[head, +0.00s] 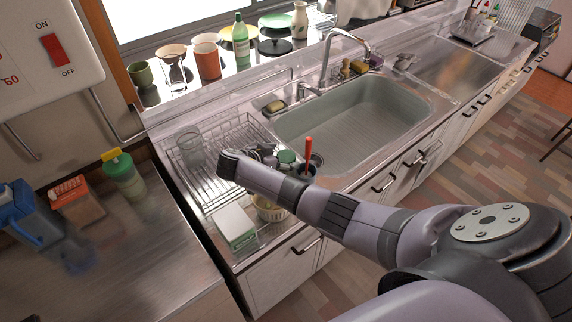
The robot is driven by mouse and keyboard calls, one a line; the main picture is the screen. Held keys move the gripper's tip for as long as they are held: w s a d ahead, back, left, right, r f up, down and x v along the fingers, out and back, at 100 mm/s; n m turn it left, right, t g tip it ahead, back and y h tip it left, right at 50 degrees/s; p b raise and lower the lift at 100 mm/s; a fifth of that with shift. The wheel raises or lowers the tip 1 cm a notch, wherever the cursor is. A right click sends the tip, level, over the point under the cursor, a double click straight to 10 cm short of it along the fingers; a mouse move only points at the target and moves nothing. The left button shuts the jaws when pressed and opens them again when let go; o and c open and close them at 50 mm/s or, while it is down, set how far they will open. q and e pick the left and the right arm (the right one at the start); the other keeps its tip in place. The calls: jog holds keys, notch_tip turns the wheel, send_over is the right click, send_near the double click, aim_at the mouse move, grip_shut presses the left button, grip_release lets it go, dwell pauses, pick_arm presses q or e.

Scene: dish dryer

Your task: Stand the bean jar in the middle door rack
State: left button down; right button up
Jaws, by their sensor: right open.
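I cannot tell for sure which item is the bean jar. A small round green lid or top (287,156) shows just behind my right arm, at the front of the dish rack; what is below it is hidden. A green container with a yellow top (122,172) stands on the left counter. My right gripper (264,153) is mostly hidden behind my right wrist, over the dish rack close to the green top. It is open; I cannot tell whether it touches anything. No door rack can be made out. My left gripper is out of view.
The wire dish rack (200,180) holds a clear glass (189,147). A white-and-green box (234,228) and a bowl (270,208) are near its front. A red handle (308,148) sticks up beside my arm. The sink (350,120) is empty. An orange box (76,198) stands left.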

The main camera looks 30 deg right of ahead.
jog(key=shift+d+f, duration=0.1)
jog(key=shift+d, duration=0.05)
jog(key=shift+c, duration=0.5)
grip_shut()
dwell(0.4)
jog(key=shift+w, duration=0.1)
